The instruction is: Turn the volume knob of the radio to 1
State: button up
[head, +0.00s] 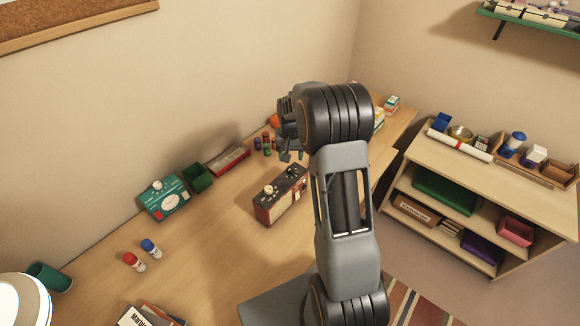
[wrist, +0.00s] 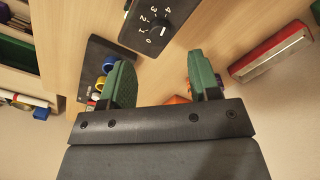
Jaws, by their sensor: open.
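The radio (head: 281,196) stands on the desk, with a red-brown body and a dark top. In the wrist view its black top panel (wrist: 133,37) carries a dark round volume knob (wrist: 160,25) with white numbers 0 to 4 beside it. A small light mark shows on the knob, but I cannot tell exactly which number it faces. My gripper (wrist: 161,76) is open and empty, its green fingers apart and clear of the knob. In the head view my gripper (head: 290,155) is above the desk near the radio's far end, partly hidden by my arm.
A red tray (head: 228,160), a green box (head: 197,178) and a green dial device (head: 164,197) line the wall. Several small bottles (head: 262,146) stand behind the radio. Red and blue bottles (head: 142,254) stand at the left. Shelves (head: 480,205) stand right.

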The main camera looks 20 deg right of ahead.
aim_at(291, 169)
notch_tip(291, 169, down, 7)
jog(key=shift+r+p, duration=0.2)
jog(key=shift+p, duration=0.2)
jog(key=shift+c, duration=0.3)
jog(key=c, duration=0.8)
jog(key=shift+a, duration=0.2)
jog(key=shift+c, duration=0.3)
jog(key=shift+d, duration=0.15)
